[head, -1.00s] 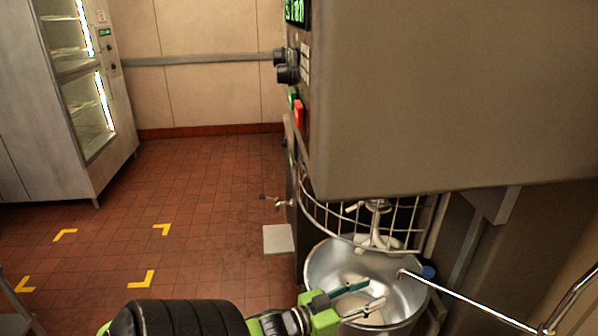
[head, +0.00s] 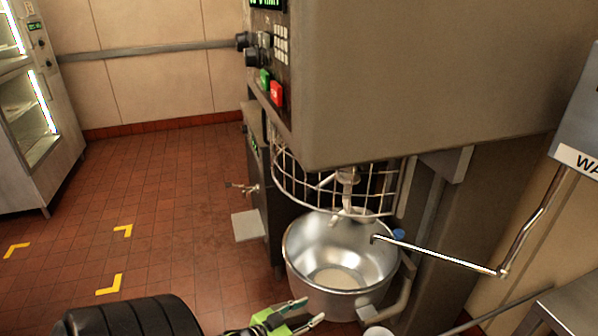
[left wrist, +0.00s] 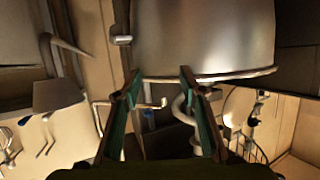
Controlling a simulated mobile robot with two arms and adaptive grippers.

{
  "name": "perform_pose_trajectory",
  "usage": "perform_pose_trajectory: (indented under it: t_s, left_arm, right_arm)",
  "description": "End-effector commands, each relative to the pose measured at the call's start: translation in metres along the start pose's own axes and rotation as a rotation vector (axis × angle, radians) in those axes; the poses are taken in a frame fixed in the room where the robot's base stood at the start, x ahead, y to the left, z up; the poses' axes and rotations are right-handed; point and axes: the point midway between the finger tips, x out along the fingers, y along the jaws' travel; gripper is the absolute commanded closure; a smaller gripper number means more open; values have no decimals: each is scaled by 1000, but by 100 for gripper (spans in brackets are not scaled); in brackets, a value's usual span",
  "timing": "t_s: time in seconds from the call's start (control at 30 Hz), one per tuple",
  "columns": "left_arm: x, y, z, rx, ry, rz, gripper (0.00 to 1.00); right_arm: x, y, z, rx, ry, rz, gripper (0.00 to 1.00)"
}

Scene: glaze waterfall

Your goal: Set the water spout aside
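The water spout (head: 440,256) is a thin, bent, shiny metal pipe. It comes down from a grey box (head: 578,130) at the right edge, and its tip reaches over the rim of the steel mixer bowl (head: 300,262). My left gripper (head: 307,311) is at the bottom of the head view, in front of the bowl, left of the spout and apart from it. Its two green fingers are spread and empty. In the left wrist view the open fingers (left wrist: 160,82) have the bowl (left wrist: 205,35) ahead of them. My right gripper is out of view.
The large mixer (head: 420,80) with its wire guard (head: 325,195) stands above and behind the bowl. A metal table corner (head: 572,312) is at the lower right. Open tiled floor (head: 170,210) with yellow corner marks lies left, before a glass-doored cabinet (head: 30,110).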

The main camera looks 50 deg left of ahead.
Motion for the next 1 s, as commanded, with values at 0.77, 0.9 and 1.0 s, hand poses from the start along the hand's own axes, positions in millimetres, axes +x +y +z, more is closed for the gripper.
perform_pose_trajectory:
  t_s: [0.77, 0.9, 1.0]
  left_arm:
    - [-2, 2, 35, 4, -70, -16, 96]
    - [-4, 5, 53, 3, -107, -23, 100]
    - [-11, 13, 102, 7, -209, -36, 100]
  right_arm:
    - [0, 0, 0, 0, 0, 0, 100]
    - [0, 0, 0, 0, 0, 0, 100]
    - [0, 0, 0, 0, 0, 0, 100]
